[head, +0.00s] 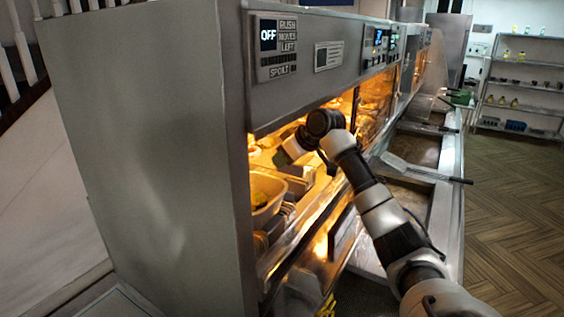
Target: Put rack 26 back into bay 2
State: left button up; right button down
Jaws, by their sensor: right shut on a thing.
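My right arm reaches in from the lower right, and my right gripper (291,153) is at the lit opening of the steel cabinet (160,150). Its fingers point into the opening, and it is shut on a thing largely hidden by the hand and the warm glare. I cannot make out that thing's shape or read a number on it, so I cannot confirm that it is rack 26. No bay number is readable. My left gripper is not in view.
A pale tub (267,192) with yellow-green contents sits inside the opening, left of my arm. The cabinet's side panel bounds the left. Fryer basins (415,150) with a long-handled tool (425,172) lie to the right. Open wooden floor (505,215) and shelves (522,88) lie beyond.

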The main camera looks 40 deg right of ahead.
aim_at(282, 170)
notch_tip(282, 170, down, 2)
jog(key=shift+f+p, duration=0.25)
jog(key=shift+p, duration=0.7)
jog(key=shift+f, duration=0.45)
jog(key=shift+f, duration=0.6)
jog(key=c, duration=1.2)
grip_release()
jog(key=shift+s, duration=0.1)
